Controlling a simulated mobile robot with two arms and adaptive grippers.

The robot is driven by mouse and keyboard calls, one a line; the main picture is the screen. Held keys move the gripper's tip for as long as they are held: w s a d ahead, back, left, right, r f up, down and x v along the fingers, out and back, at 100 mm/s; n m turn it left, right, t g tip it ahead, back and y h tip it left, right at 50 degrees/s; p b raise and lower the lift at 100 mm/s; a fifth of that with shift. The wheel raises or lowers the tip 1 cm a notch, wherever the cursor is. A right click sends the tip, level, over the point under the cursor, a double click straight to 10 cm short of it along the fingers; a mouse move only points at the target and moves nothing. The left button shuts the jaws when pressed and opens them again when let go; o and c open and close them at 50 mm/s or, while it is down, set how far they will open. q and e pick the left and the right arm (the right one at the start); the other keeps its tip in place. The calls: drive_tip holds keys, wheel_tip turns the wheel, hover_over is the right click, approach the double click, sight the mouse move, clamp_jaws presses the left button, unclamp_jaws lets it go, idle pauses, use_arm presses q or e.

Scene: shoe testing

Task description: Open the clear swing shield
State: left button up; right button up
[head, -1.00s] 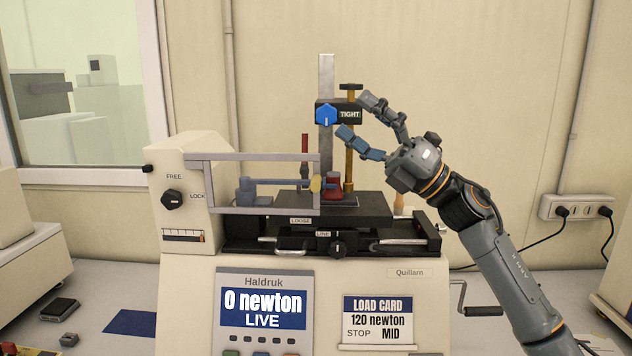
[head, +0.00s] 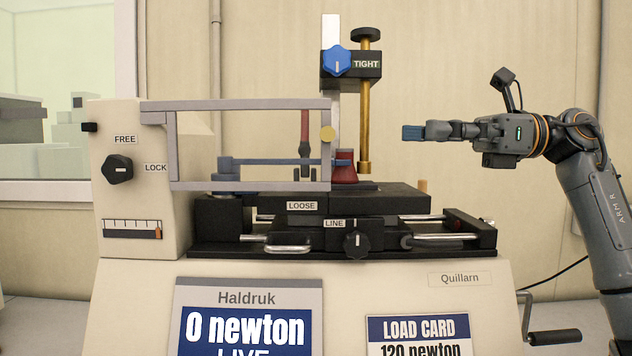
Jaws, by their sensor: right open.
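The clear swing shield (head: 240,105) is a grey rectangular frame with a see-through pane. It stands across the front of the test machine, with its left side at the cream housing (head: 130,215). Behind the shield are a blue bar (head: 270,161) and part of a red piece (head: 345,168). My right gripper (head: 412,132) is to the right of the shield, about level with the knob, apart from it and empty. It is open, seen side-on, so its fingers overlap. My left gripper is out of view.
A column with a blue knob (head: 336,62) marked TIGHT and a brass rod (head: 365,125) stand between the shield and my right gripper in the picture. A black slide base (head: 385,200) lies below. A crank handle (head: 553,337) sticks out at lower right.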

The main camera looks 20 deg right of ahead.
sight(328, 131)
drive_tip(key=x, duration=0.4)
drive_tip(key=p+x, duration=0.1)
drive_tip(key=x, duration=0.8)
drive_tip(key=shift+s+a+f+p, duration=0.2)
drive_tip(key=shift+s+a+p, duration=0.05)
drive_tip(key=shift+p, duration=0.05)
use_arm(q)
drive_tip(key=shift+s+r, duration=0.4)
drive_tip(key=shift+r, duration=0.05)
use_arm(e)
drive_tip(key=shift+c, duration=0.8)
drive_tip(key=c, duration=1.4)
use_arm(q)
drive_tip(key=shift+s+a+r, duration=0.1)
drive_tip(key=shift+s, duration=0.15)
use_arm(e)
drive_tip(key=shift+s+r, duration=0.1)
drive_tip(key=shift+r, duration=0.05)
drive_tip(key=shift+c, duration=0.7)
